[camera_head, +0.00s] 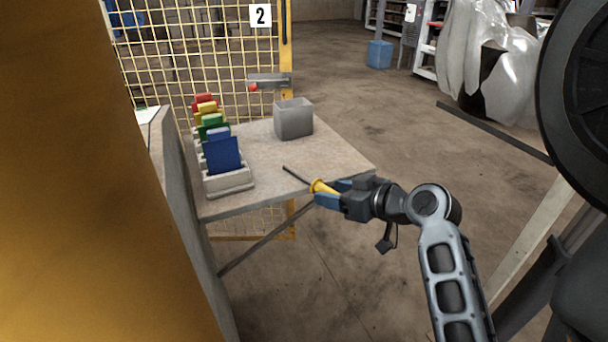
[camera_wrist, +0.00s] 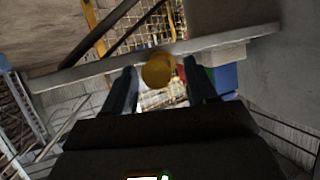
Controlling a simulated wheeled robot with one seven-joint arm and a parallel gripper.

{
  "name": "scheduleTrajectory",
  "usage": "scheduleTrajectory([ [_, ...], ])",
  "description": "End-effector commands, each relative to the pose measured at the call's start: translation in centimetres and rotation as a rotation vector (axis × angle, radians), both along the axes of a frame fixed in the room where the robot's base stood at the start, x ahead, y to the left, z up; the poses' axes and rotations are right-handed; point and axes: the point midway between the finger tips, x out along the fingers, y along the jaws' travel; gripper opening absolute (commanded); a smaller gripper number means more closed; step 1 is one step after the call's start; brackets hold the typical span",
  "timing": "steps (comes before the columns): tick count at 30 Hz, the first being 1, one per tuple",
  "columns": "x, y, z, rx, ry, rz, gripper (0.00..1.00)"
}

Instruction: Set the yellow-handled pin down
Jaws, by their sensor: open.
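The yellow-handled pin (camera_head: 321,187) is at the table's front edge in the head view. Its dark shaft points to the upper left over the tabletop (camera_head: 262,160), and its handle is at the edge. I cannot tell whether the shaft rests on the surface. My gripper (camera_head: 330,191) has its blue fingers open around the handle. In the wrist view, the round yellow end of the pin (camera_wrist: 158,69) shows between the two fingers of my gripper (camera_wrist: 161,72), with a visible gap on each side.
A grey open box (camera_head: 294,119) stands at the table's back. A rack (camera_head: 229,182) with several coloured cards stands on the left. A yellow mesh fence (camera_head: 190,50) rises behind, with a red-tipped metal latch (camera_head: 268,82). The tabletop between rack and box is clear.

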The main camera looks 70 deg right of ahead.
Motion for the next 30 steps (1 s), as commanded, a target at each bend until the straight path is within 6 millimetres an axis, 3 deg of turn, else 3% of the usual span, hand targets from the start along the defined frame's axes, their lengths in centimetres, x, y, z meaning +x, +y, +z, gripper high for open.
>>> scheduleTrajectory([
  [11, 0.89, -0.46, -0.48, 0.000, 0.001, 0.000, 0.56],
  [27, 0.88, -0.45, -0.46, 0.000, 0.001, 0.000, 0.04],
  [30, 0.89, -0.45, -0.42, 0.000, 0.000, 0.000, 0.00],
])
